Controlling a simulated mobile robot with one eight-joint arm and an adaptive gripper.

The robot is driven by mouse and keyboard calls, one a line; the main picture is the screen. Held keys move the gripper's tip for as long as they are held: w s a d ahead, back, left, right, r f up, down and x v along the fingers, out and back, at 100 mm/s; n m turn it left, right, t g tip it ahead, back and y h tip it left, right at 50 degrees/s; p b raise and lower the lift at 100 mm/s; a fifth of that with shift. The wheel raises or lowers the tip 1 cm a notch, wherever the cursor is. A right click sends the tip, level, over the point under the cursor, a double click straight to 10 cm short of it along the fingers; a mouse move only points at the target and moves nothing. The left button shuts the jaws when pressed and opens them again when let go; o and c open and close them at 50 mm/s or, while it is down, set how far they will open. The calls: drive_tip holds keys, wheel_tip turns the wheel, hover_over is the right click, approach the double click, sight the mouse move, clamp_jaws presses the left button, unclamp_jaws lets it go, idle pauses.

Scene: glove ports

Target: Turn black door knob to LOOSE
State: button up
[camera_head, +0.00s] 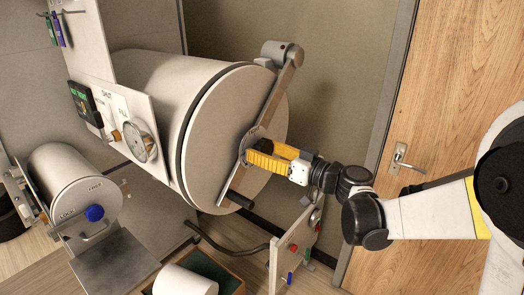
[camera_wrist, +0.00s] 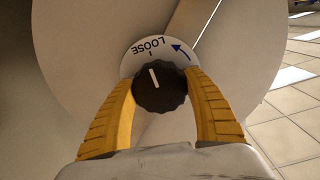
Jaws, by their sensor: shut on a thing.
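The black door knob (camera_wrist: 160,88) sits at the centre of the large round door, in front of a pale dial plate (camera_wrist: 146,52). The plate reads LOOSE, upside down in the wrist view, and has a blue arrow. The knob's white line points up and slightly left, toward the small tick below the word. My gripper (camera_wrist: 164,95) has its yellow fingers shut on the knob, one on each side.
A smaller cylinder with a blue knob (camera_head: 94,213) is lower left. A panel with coloured knobs (camera_head: 295,250) stands below my arm.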

drive_tip(key=o, duration=1.2)
drive_tip(key=v, duration=1.2)
drive_tip(key=s+f+m+g+h, duration=0.45)
drive_tip(key=s+f+h, duration=0.3)
drive_tip(key=s, duration=0.35)
drive_tip(key=s+d+f+m+h, duration=0.3)
drive_tip(key=s+d+h, duration=0.3)
drive_tip(key=s+d, duration=0.3)
drive_tip(key=shift+m+t+h, duration=0.35)
drive_tip(key=shift+m, duration=0.3)
